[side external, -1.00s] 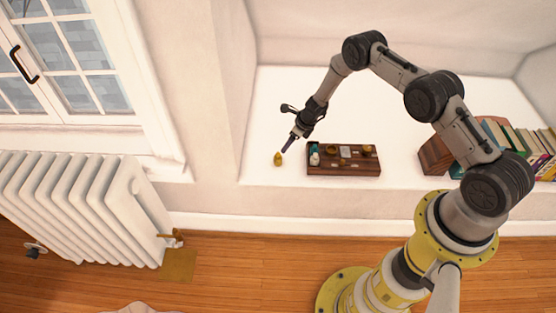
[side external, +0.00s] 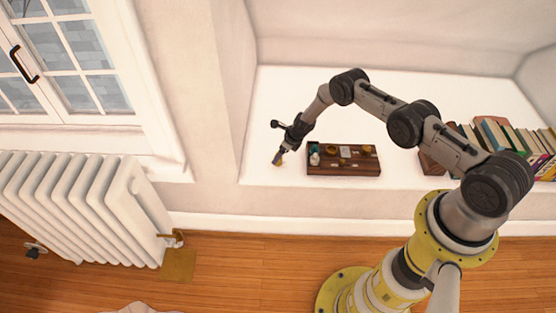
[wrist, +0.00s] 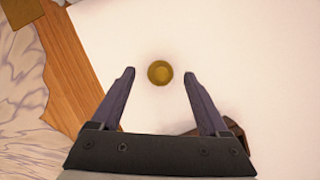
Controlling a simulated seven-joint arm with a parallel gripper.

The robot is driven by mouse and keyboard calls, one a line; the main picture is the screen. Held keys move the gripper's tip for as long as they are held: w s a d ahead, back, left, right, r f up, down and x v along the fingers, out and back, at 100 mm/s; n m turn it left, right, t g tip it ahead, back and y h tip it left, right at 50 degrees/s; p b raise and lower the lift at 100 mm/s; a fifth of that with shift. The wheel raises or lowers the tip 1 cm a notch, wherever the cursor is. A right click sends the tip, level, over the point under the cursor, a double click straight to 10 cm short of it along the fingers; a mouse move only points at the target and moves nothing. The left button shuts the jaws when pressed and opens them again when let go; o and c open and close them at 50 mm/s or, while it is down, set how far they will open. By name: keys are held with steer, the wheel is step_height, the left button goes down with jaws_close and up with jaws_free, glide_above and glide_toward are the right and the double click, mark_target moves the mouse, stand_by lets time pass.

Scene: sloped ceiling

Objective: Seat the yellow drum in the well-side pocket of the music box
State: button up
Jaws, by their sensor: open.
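The yellow drum (wrist: 160,73) stands on the white ledge, seen from above in the wrist view. It lies between the fingertips of my open gripper (wrist: 159,73), with white surface showing on both sides of it. In the side view my gripper (side external: 277,161) is over the drum and mostly hides it; a bit of yellow (side external: 280,163) shows at the fingertips. The music box (side external: 344,171) is a brown wooden box to the right of the gripper, holding several small pieces. Its pockets are too small to tell apart. A dark corner of it (wrist: 235,133) shows in the wrist view.
The white ledge (side external: 400,179) has free room around the box. A row of books (side external: 510,140) with a brown bookend stands to the right. The ledge's front edge drops to a wooden floor (side external: 250,255). A wall pillar and a radiator (side external: 80,205) are on the left.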

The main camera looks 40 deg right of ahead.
steer(key=shift+x, duration=0.8)
jaws_close()
